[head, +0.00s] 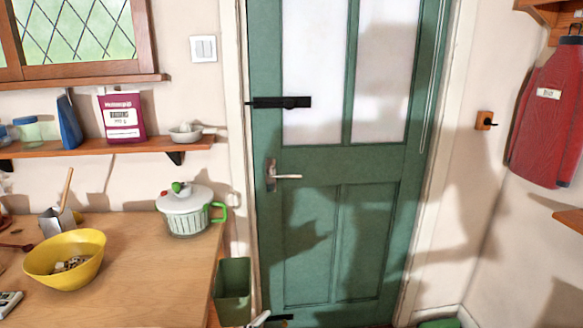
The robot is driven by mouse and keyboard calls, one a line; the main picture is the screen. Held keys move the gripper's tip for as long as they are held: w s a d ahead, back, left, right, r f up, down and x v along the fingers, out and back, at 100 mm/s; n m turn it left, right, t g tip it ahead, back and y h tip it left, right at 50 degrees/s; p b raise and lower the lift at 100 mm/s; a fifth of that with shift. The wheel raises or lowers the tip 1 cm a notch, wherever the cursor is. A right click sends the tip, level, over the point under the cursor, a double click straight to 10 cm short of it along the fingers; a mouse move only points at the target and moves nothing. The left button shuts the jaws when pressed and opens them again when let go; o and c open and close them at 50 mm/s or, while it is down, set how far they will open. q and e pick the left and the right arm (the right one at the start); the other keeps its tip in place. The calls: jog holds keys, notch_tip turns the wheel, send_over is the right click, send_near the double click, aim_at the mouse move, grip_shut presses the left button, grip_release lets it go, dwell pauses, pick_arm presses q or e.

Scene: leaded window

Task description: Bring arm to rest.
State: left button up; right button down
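Neither of my grippers can be made out in the head view. A small pale piece (261,318) shows at the bottom edge, in front of the door's foot, and I cannot tell what it is. Dark shadows, one with a pointed shape, fall on the lower half of the green door (310,165). The door looks shut, with a metal lever handle (286,176) and a black bolt (281,102) on its left side.
A wooden counter (130,285) at the left bears a yellow bowl (85,245) with small pieces inside, a white lidded pot (187,212) and a metal scoop (57,220). A green bin (233,290) stands between counter and door. A red garment (548,115) hangs at the right.

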pick_arm(q)
jog(key=s+a+f+n+g+y, duration=0.4)
jog(key=s+a+f+n+y, duration=0.4)
jog(key=s+a+f, duration=0.7)
jog(key=s+f+n, duration=0.2)
jog(key=s+f, duration=0.1)
jog(key=s, duration=0.1)
jog(key=shift+s+a+f+n, duration=0.15)
jog(key=shift+s+a+n, duration=0.05)
jog(key=shift+s+n, duration=0.1)
